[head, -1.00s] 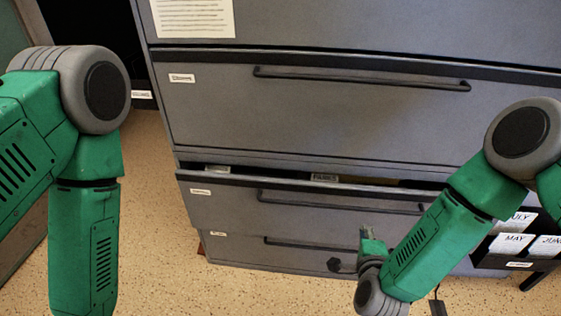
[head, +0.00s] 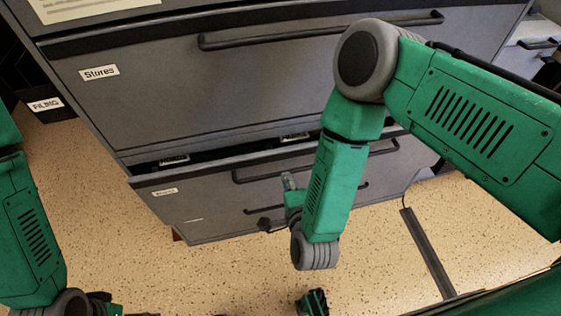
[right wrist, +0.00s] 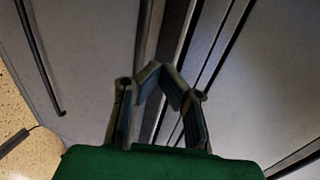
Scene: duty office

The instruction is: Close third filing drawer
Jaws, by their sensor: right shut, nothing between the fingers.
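The grey filing cabinet fills the upper head view. Its third drawer (head: 210,190) stands partly out, with a dark gap along its top where small label tabs show. The drawer's bar handle (head: 250,178) is partly hidden by my right arm. My right gripper (head: 289,182) is in front of the lower drawer fronts, below that handle. In the right wrist view its fingers (right wrist: 163,72) meet at the tips, shut and empty, over the grey cabinet faces. I cannot tell whether they touch. My left arm hangs at the lower left; its gripper is mostly cut off by the frame edge.
The drawer above (head: 285,80), labelled "Stores", looks shut. A dark box marked "FILING" (head: 47,105) stands left of the cabinet. A dark strip (head: 428,252) lies on the floor at right. The speckled floor in front is mostly clear.

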